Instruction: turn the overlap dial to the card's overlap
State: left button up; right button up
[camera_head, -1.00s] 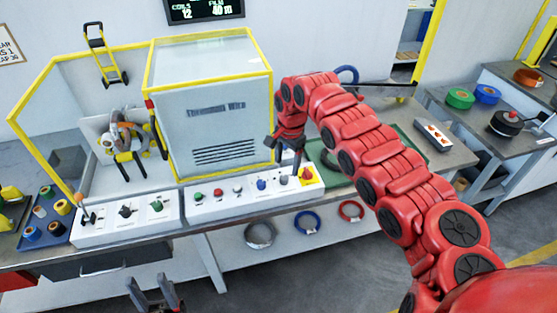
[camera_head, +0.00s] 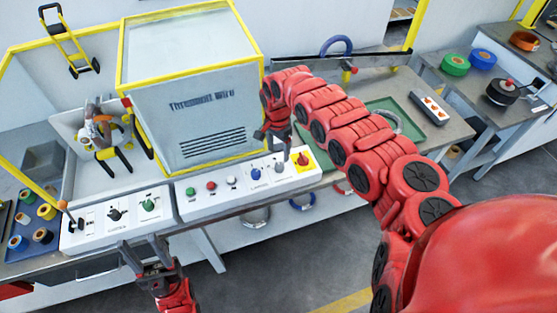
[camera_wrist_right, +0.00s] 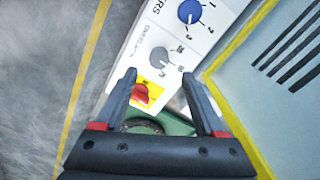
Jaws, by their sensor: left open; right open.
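The overlap dial (camera_wrist_right: 160,57) is a grey knob on the white control panel; in the head view it is the grey knob (camera_head: 280,168) beside the yellow plate. In the right wrist view it lies just beyond and between my right gripper's fingertips (camera_wrist_right: 160,77), apart from them. My right gripper (camera_head: 277,133) is open and empty above the panel. My left gripper (camera_head: 143,248) is open and empty in front of the table's front edge. The card is not in view now. The dial's exact setting is too small to read.
A blue layers dial (camera_wrist_right: 189,12) and a red knob on a yellow plate (camera_wrist_right: 140,93) flank the overlap dial. The yellow-framed machine housing (camera_head: 190,100) stands close behind the panel. A green tray (camera_head: 375,125) lies to the right.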

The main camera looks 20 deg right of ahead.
aim_at(279, 165)
jog(key=f, duration=0.6)
jog(key=shift+s+a, duration=0.1)
jog(key=shift+s, duration=0.1)
jog(key=shift+w+f, duration=0.1)
jog(key=shift+f, duration=0.65)
jog(key=shift+c, duration=0.2)
grip_shut()
